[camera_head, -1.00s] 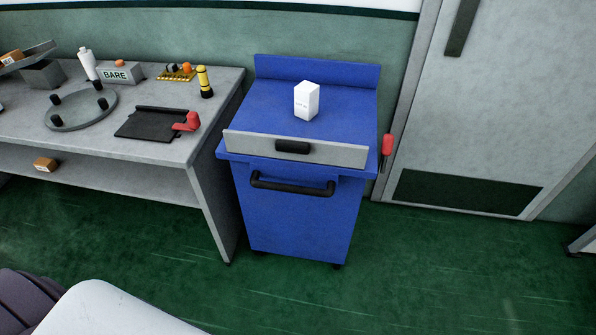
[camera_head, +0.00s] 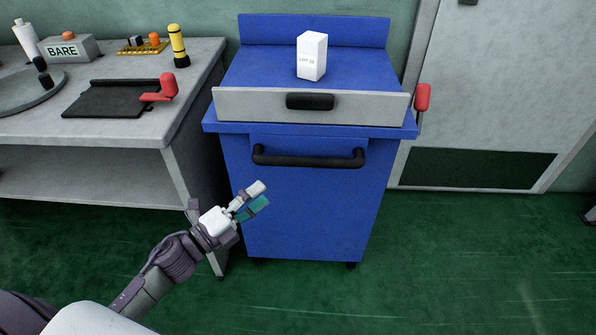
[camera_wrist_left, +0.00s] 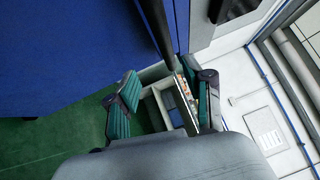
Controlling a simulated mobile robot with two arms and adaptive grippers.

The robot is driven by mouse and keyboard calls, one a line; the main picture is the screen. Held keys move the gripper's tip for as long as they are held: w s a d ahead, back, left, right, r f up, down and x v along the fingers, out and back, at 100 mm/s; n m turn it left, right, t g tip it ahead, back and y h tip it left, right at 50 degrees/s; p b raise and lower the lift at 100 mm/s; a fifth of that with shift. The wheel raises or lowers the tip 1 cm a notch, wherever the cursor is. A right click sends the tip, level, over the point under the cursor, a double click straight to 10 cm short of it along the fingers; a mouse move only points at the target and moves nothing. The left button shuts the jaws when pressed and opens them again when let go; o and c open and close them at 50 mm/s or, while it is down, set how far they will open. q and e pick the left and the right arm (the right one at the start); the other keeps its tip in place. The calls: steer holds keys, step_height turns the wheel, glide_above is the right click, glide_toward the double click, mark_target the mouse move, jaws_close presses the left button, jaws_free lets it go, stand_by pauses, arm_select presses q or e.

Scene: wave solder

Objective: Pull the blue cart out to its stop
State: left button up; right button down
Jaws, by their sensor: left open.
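The blue cart (camera_head: 300,210) stands against the wall between the bench and the door. It has a black bar handle (camera_head: 308,158) across its front and a grey drawer front with a black pull (camera_head: 310,101) above. A red-handled lever (camera_head: 422,97) is at its right side. My left gripper (camera_head: 262,195) is in front of the cart, below and left of the bar handle. In the left wrist view its fingers (camera_wrist_left: 160,105) are apart, with the cart's blue front (camera_wrist_left: 75,50) and a dark bar (camera_wrist_left: 157,28) beyond. My right gripper is not in view.
A white box (camera_head: 312,56) stands on the cart top. The grey bench (camera_head: 120,134) at left holds a black plate with a red handle (camera_head: 168,86), a yellow-black bottle (camera_head: 178,46) and a BARE box (camera_head: 68,48). The green floor (camera_head: 450,260) in front is clear.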

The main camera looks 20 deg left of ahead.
mark_target(298, 166)
arm_select(q)
steer(key=x, duration=0.9)
steer(key=r+x, duration=0.1)
steer(key=x, duration=0.4)
steer(key=shift+s+d, duration=0.2)
steer(key=shift+m, duration=0.3)
jaws_close()
